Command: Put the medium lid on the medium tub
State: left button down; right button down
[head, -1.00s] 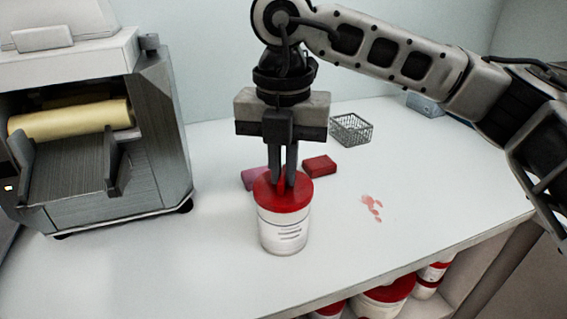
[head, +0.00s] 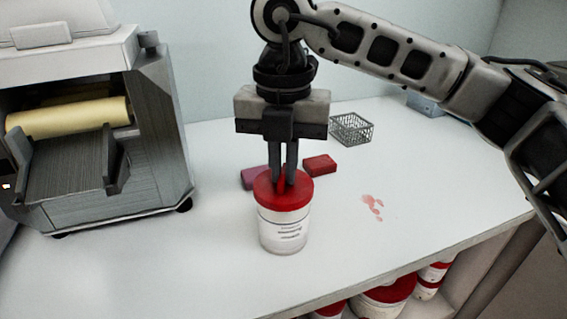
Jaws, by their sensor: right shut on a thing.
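The medium tub (head: 283,233) is white with a printed label and stands upright on the white counter. The red medium lid (head: 292,198) lies over the tub's mouth and looks level. Whether it is pressed fully down I cannot tell. My right gripper (head: 284,182) points straight down from above, its fingers close together and shut on the lid at its top middle. The fingertips hide the part of the lid they hold. My left gripper is not in view.
A machine with a yellow roller (head: 68,117) stands at the left. Two reddish blocks, one darker red (head: 320,165) and one purplish (head: 253,177), lie behind the tub. A wire basket (head: 351,129) stands farther back. Red smears (head: 372,207) mark the counter at right. Red-lidded tubs (head: 385,298) sit on a shelf below.

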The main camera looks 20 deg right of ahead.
jog(key=shift+f+b, duration=0.6)
jog(key=shift+b, duration=0.2)
dwell(1.4)
jog(key=c, duration=1)
grip_release()
jog(key=shift+r, duration=0.1)
jog(key=shift+r+p, duration=1.6)
jog(key=shift+r, duration=0.65)
